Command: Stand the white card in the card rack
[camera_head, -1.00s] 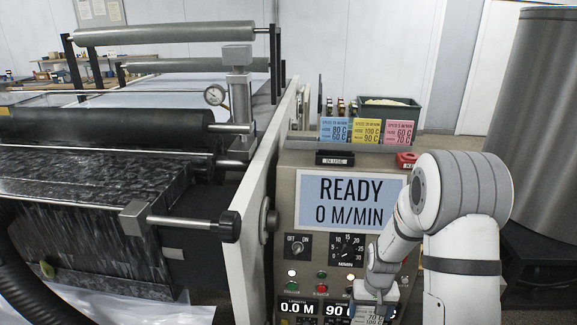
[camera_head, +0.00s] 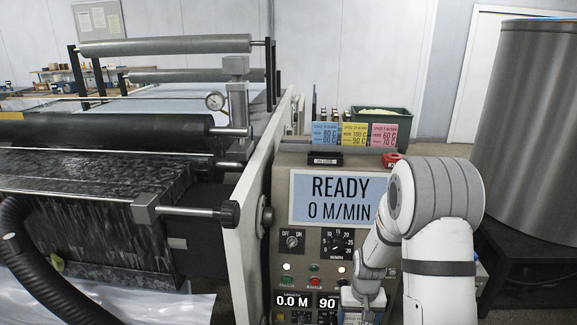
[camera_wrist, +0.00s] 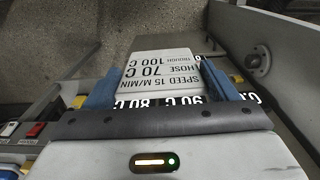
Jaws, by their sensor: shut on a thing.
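The card rack (camera_head: 350,148) is on top of the panel, above and away from my gripper. A blue card (camera_head: 324,134), a yellow card (camera_head: 354,134) and a pink card (camera_head: 384,135) stand in it.
The panel has a READY screen (camera_head: 341,197), knobs and lit buttons. A black IN USE block (camera_head: 325,159) and a red object (camera_head: 393,160) sit below the rack. A dark green bin (camera_head: 398,118) is behind it. The coating machine's rollers (camera_head: 110,130) fill the left.

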